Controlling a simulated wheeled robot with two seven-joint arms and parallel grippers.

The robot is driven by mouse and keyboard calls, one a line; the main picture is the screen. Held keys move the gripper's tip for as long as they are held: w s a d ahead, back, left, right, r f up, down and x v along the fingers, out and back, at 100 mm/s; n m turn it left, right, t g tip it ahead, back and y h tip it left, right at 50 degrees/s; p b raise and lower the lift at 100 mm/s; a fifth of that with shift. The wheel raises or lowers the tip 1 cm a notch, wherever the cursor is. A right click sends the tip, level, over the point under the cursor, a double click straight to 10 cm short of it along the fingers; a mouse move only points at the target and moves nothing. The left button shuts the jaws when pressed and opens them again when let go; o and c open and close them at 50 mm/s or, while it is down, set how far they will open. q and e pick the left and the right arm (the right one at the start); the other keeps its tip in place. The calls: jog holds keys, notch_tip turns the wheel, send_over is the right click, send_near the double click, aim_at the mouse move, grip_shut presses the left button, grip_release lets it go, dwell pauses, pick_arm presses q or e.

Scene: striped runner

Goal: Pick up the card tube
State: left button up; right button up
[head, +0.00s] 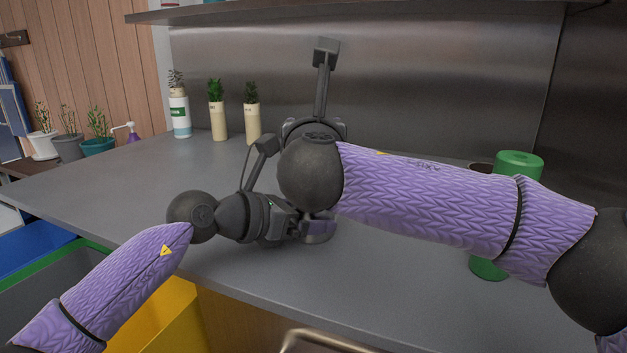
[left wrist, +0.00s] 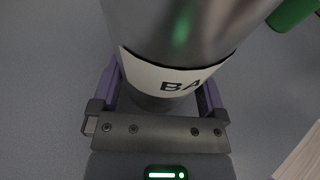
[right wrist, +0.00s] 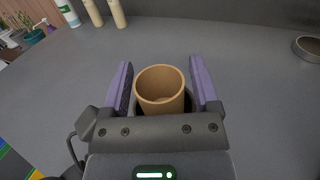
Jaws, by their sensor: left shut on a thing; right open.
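The card tube (right wrist: 160,88) is a plain tan-brown open-topped cylinder, upright in the right wrist view. My right gripper (right wrist: 160,64) is open, with one purple finger on each side of the tube; I cannot tell whether either finger touches it. In the head view my right arm hides this gripper and the tube. My left gripper (head: 318,229) shows in the head view low over the counter. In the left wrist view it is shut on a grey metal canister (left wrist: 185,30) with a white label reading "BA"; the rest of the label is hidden.
The grey counter (head: 400,300) is mostly clear. A green object (head: 518,164) stands at the right, partly behind my right arm. Tall containers with plants (head: 218,118) stand at the back left. A round dish (right wrist: 308,48) lies right of the tube. A metal wall (head: 430,90) closes the back.

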grip_shut()
jog(key=shift+r, duration=0.15)
notch_tip(320, 180, up, 18)
dwell(0.4)
pick_arm(q)
jog(key=o, duration=0.5)
jog(key=shift+o, duration=0.2)
jog(key=v, duration=1.2)
jog(key=shift+s, duration=0.1)
pick_arm(e)
jog(key=shift+f, duration=0.2)
